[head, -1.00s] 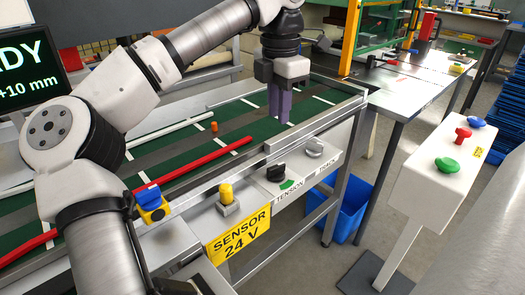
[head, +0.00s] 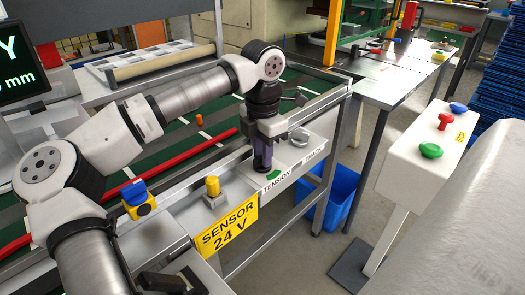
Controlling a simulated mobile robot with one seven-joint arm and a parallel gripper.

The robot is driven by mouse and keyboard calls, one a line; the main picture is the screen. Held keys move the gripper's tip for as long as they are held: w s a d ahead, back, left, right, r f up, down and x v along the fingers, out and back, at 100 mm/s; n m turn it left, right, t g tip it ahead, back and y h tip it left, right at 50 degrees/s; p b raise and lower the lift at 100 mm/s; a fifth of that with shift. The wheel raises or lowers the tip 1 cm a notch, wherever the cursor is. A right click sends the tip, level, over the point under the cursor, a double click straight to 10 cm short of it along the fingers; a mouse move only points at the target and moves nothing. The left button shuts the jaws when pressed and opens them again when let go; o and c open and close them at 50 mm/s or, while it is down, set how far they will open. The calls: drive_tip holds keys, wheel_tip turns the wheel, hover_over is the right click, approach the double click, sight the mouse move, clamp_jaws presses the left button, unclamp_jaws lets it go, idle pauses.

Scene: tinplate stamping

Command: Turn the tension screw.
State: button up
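The tension screw, a dark knob (head: 261,169) on the conveyor's front ledge, sits above the TENSION label (head: 275,183). A green mark (head: 273,175) is beside it. My gripper (head: 262,160) points straight down over this knob, with its purple fingers at the knob's height. The fingers hide most of the knob, and I cannot tell whether they are closed on it. The grey TRACK knob (head: 299,138) is just to the right of the gripper, apart from it.
A yellow sensor knob (head: 212,187) and a blue-and-yellow unit (head: 138,198) stand on the ledge to the left. A red rod (head: 180,160) lies along the green belt. A white button pedestal (head: 425,165) stands at right. A blue bin (head: 342,195) is below.

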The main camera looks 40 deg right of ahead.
clamp_jaws()
drive_tip(key=shift+m, duration=0.4)
drive_tip(key=m+p, duration=0.1)
drive_tip(key=m, duration=0.1)
drive_tip(key=shift+m, duration=0.4)
drive_tip(key=m, duration=0.3)
drive_tip(key=shift+m+p, duration=0.3)
drive_tip(key=shift+m, duration=0.1)
drive_tip(key=m, duration=0.4)
drive_tip(key=shift+p, duration=0.4)
drive_tip(key=shift+m, duration=2.4)
